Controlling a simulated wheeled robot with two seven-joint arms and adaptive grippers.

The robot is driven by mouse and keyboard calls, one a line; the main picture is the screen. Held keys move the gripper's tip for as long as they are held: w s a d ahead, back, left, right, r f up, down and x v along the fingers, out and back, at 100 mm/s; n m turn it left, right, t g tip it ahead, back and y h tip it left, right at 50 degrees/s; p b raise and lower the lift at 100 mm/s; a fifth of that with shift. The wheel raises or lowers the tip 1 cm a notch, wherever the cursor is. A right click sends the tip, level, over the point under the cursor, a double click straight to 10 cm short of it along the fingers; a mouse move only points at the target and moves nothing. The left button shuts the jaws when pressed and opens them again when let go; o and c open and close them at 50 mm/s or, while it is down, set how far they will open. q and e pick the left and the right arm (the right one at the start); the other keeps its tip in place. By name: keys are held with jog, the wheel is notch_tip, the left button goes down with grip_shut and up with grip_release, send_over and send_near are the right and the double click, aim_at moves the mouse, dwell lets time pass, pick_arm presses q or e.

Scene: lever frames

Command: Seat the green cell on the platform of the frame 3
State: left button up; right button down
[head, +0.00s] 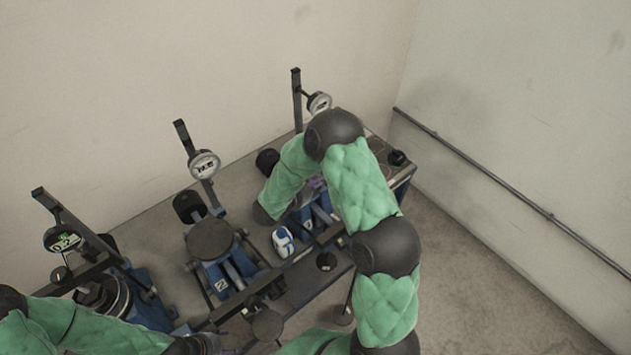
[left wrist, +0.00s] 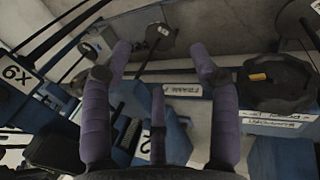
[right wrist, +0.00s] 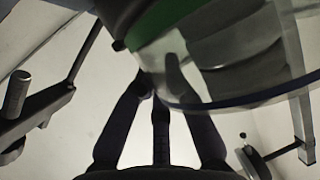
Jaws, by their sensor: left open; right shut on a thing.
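My right arm arches over frame 3 (head: 320,215) at the right of the bench; its forearm hides that platform and most of my right gripper. In the right wrist view my right gripper (right wrist: 160,85) is shut on the green cell (right wrist: 178,18), which shows a green band, dark parts and a clear, glassy round part close to the lens. I cannot tell whether the cell touches the platform. My left gripper (left wrist: 161,52) is open and empty in the left wrist view, above the near-left side of the bench.
Frame 2 (head: 221,285) stands mid-bench with a dark round platform (head: 210,240). Another frame with a dial gauge (head: 63,240) stands at left. A white-and-blue object (head: 283,242) lies between frames 2 and 3. A black knob (left wrist: 278,82) is beside my left gripper. Walls rise behind.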

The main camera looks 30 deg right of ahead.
jog(key=c, duration=1.2)
grip_release()
jog(key=shift+r, duration=0.15)
jog(key=shift+c, duration=0.2)
jog(key=v, duration=1.2)
